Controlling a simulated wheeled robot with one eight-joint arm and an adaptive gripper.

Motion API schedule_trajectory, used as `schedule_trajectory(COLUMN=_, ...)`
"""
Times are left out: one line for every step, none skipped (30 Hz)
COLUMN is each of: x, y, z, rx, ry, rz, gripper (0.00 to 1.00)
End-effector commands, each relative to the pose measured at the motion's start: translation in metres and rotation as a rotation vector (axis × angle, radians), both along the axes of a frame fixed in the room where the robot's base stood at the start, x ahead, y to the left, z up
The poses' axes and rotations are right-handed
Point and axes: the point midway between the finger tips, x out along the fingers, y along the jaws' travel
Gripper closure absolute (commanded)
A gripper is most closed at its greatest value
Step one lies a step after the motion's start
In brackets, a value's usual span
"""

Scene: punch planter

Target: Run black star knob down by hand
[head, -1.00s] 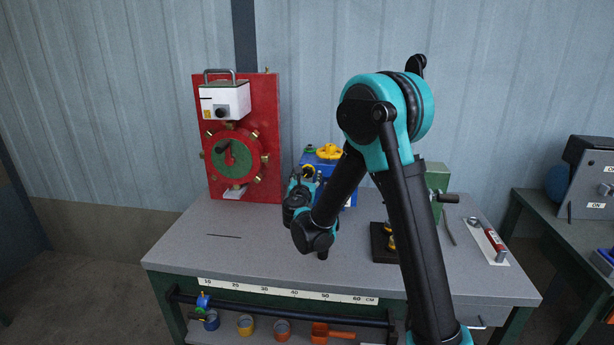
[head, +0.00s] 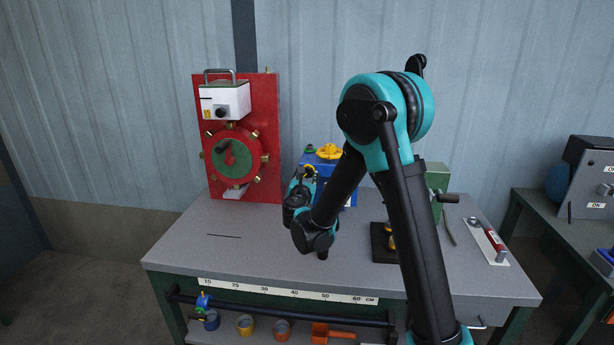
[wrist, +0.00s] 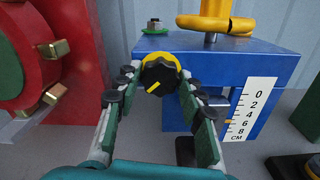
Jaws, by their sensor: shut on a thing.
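The black knob (wrist: 160,77) has a lobed-looking edge and a yellow pointer mark. It sits in front of a yellow collar (wrist: 181,66) at the front of the blue block (wrist: 232,66). In the wrist view my gripper (wrist: 159,82) has one finger on each side of the knob and is shut on it. The pointer slants down to the left. In the head view my gripper (head: 302,184) is in front of the blue block (head: 324,168), and the knob is mostly hidden there.
A yellow handwheel (head: 329,152) and a green-based nut (wrist: 154,27) are on top of the blue block. A red panel (head: 264,110) stands close on the left, with brass bolts. A centimetre scale (wrist: 251,108) is on the block's front. The bench's left front is clear.

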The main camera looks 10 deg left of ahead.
Motion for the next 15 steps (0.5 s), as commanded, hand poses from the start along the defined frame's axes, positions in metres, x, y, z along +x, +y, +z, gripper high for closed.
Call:
schedule_trajectory(x=-0.0001, y=0.0, z=-0.0001, rx=0.031, ry=-0.001, rz=0.0, gripper=0.9)
schedule_trajectory(x=-0.0001, y=0.0, z=-0.0001, rx=0.053, ry=-0.002, rz=0.0, gripper=0.9)
schedule_trajectory(x=-0.0001, y=0.0, z=-0.0001, rx=0.085, ry=-0.003, rz=0.0, gripper=0.9)
schedule_trajectory(x=-0.0001, y=0.0, z=0.0, rx=0.109, ry=-0.004, rz=0.0, gripper=0.9)
schedule_trajectory(x=-0.0002, y=0.0001, z=-0.0001, rx=0.135, ry=-0.005, rz=0.0, gripper=0.9)
schedule_trajectory(x=-0.0002, y=0.0001, z=0.0, rx=0.171, ry=-0.006, rz=0.0, gripper=0.9)
schedule_trajectory(x=-0.0002, y=0.0001, z=0.0, rx=0.199, ry=-0.007, rz=0.0, gripper=0.9)
schedule_trajectory(x=-0.0002, y=0.0002, z=0.0, rx=0.227, ry=-0.008, rz=0.0, gripper=0.9)
schedule_trajectory(x=-0.0002, y=0.0002, z=0.0, rx=0.266, ry=-0.009, rz=0.0, gripper=0.9)
schedule_trajectory(x=-0.0002, y=0.0003, z=0.0001, rx=0.294, ry=-0.01, rz=0.0, gripper=0.9)
schedule_trajectory(x=-0.0002, y=0.0003, z=0.0001, rx=0.323, ry=-0.011, rz=0.0, gripper=0.9)
schedule_trajectory(x=-0.0002, y=0.0003, z=0.0001, rx=0.362, ry=-0.012, rz=0.0, gripper=0.9)
schedule_trajectory(x=-0.0002, y=0.0004, z=0.0001, rx=0.39, ry=-0.013, rz=0.0, gripper=0.9)
schedule_trajectory(x=-0.0002, y=0.0004, z=0.0001, rx=0.419, ry=-0.014, rz=0.0, gripper=0.9)
schedule_trajectory(x=-0.0002, y=0.0004, z=0.0001, rx=0.457, ry=-0.016, rz=0.0, gripper=0.9)
